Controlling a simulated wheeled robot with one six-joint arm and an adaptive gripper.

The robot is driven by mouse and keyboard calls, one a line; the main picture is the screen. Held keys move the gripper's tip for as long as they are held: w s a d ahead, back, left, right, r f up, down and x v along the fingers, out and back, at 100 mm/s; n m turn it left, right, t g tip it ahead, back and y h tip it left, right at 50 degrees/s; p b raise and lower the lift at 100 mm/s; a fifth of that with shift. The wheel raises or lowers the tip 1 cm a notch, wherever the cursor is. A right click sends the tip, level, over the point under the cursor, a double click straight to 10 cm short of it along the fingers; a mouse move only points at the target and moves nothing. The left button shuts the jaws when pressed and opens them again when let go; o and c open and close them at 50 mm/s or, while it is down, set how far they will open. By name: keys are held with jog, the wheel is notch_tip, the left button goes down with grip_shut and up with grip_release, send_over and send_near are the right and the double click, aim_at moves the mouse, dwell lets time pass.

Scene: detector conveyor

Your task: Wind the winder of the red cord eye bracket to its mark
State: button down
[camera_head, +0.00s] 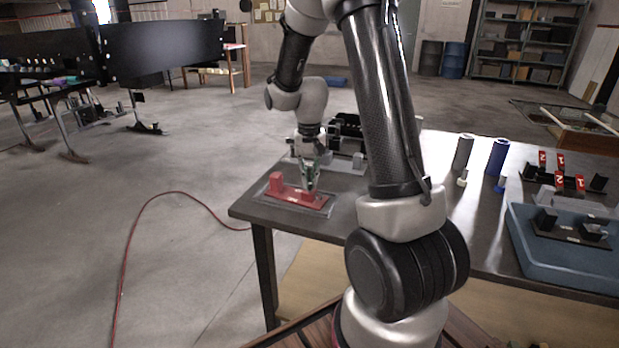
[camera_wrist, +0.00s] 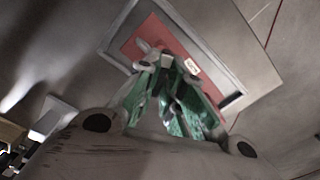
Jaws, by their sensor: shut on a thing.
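The red cord eye bracket (camera_head: 290,194) lies on a grey plate (camera_head: 268,202) near the left end of the dark table. It has a red upright block at its left end. My gripper (camera_head: 309,186) points down at the bracket's right part. In the wrist view my gripper (camera_wrist: 158,60) has its green-padded fingers close together over the red bracket (camera_wrist: 178,42), shut on what seems to be its winder. The fingers hide most of the winder. A small white label (camera_wrist: 191,66) shows beside the fingertips. I cannot make out the mark or the winder's angle.
Dark and grey fixtures (camera_head: 347,130) stand just behind the bracket. Grey (camera_head: 463,152) and blue (camera_head: 497,157) cylinders, red numbered tags (camera_head: 560,181) and a blue tray (camera_head: 530,262) are on the right. The table edge is close to the bracket's left.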

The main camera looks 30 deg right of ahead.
aim_at(310, 180)
jog(key=shift+m, duration=0.4)
dwell(1.9)
dwell(0.4)
jog(key=c, duration=1.5)
grip_release()
jog(key=shift+c, duration=0.2)
notch_tip(310, 180, up, 12)
